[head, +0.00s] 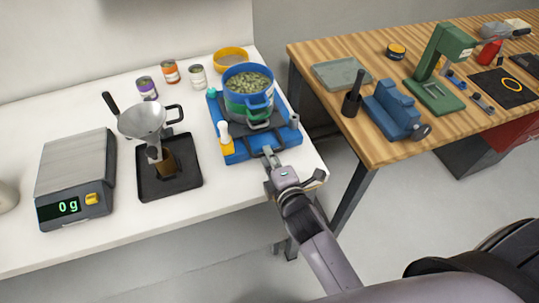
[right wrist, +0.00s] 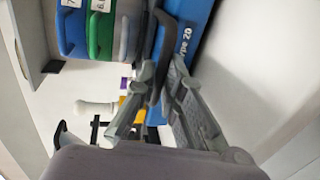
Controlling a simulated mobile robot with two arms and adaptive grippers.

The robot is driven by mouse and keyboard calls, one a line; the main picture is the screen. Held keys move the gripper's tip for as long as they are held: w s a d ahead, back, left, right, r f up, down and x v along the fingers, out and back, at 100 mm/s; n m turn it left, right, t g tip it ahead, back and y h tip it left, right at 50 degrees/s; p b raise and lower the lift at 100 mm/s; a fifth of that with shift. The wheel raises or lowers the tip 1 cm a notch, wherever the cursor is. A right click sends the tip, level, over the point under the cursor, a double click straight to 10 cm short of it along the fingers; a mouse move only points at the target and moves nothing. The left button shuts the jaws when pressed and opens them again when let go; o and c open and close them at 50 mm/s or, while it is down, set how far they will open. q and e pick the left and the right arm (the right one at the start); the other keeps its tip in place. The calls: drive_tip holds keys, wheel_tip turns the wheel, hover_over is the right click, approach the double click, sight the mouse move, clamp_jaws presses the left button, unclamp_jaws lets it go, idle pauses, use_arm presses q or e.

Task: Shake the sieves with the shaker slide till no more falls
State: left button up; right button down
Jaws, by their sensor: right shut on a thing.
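The sieve stack shows in the head view, with a blue sieve (head: 250,100) on top, full of green pieces, and a green sieve (head: 238,104) and a grey part (head: 236,121) below. The stack stands on the blue shaker (head: 236,151) near the table's front right corner. My right gripper (head: 271,160) is at the shaker's front edge, shut on a dark slide handle. In the right wrist view the dark handle (right wrist: 161,60) runs between the fingers. The blue sieve (right wrist: 71,30) and green sieve (right wrist: 101,34) show beside it. My left gripper is not in view.
A scale (head: 76,175) reading 0 g and a funnel (head: 143,121) over a black tray (head: 184,181) stand to the left. Several small cans and a yellow ring-shaped dish (head: 231,55) are behind. A wooden workbench (head: 320,60) with tools stands across a gap at right.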

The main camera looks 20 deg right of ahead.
drive_tip(key=shift+w+r+p, duration=0.1)
drive_tip(key=shift+p, duration=0.35)
drive_tip(key=c, duration=1.7)
unclamp_jaws()
drive_tip(key=v, duration=1.2)
